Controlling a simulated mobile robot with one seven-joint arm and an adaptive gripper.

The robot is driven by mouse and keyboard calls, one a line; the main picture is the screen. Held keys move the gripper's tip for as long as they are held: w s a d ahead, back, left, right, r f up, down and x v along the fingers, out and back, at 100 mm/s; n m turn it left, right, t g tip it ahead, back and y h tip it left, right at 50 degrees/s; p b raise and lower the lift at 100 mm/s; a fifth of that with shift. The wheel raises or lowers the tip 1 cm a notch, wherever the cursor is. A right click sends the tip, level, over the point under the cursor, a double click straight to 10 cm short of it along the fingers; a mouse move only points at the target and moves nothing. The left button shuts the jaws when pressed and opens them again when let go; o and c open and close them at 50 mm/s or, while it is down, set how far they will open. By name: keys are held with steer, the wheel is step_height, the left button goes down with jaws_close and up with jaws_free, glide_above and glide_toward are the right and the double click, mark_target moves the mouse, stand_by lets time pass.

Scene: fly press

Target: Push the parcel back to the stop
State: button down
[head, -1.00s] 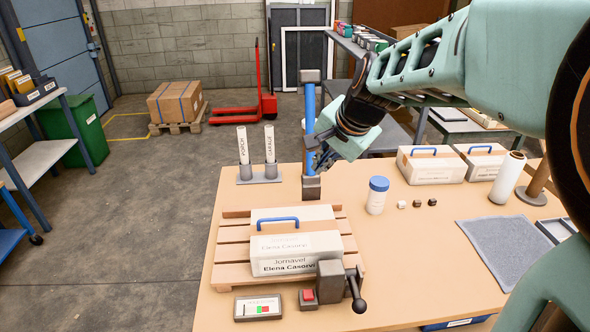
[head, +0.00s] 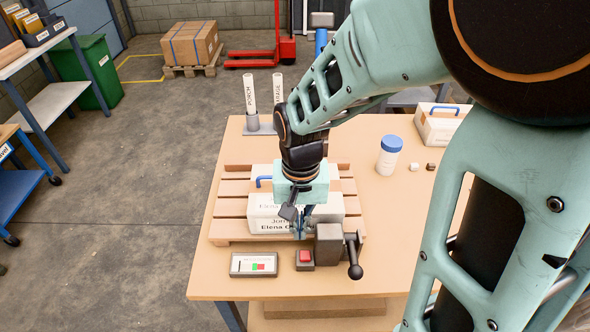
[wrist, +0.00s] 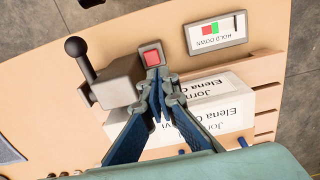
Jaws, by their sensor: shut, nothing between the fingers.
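The white parcel (head: 265,211), labelled "Elena Casorvi", lies on a slatted wooden deck (head: 228,228). A blue handle (head: 264,180) shows behind my wrist; my arm hides part of the white surfaces there. A wooden bar (head: 238,167) runs along the deck's back edge, with slats visible between it and the parcel. My gripper (head: 301,234) is shut and empty, pointing down at the parcel's front right side. In the wrist view, my gripper (wrist: 156,82) overlaps the edge of the parcel (wrist: 215,100); I cannot tell whether they touch.
A grey block (head: 329,243) with a black-knobbed lever (head: 355,270) stands close to the right of my fingers. A red button (head: 305,256) and a "HOLD DOWN" indicator (head: 254,265) are in front. A blue-capped jar (head: 389,157) stands right of the deck.

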step_height(320, 180, down, 7)
steer(key=b, duration=0.4)
steer(key=shift+r+b, duration=0.15)
steer(key=shift+b, duration=0.15)
steer(key=w, duration=0.3)
steer(key=shift+w+d+r+p, duration=0.1)
steer(key=shift+r+p, duration=0.05)
steer(key=shift+p, duration=0.15)
steer(key=shift+w, duration=0.45)
steer(key=w, duration=0.6)
steer(key=shift+d, duration=0.15)
steer(key=shift+s, duration=0.1)
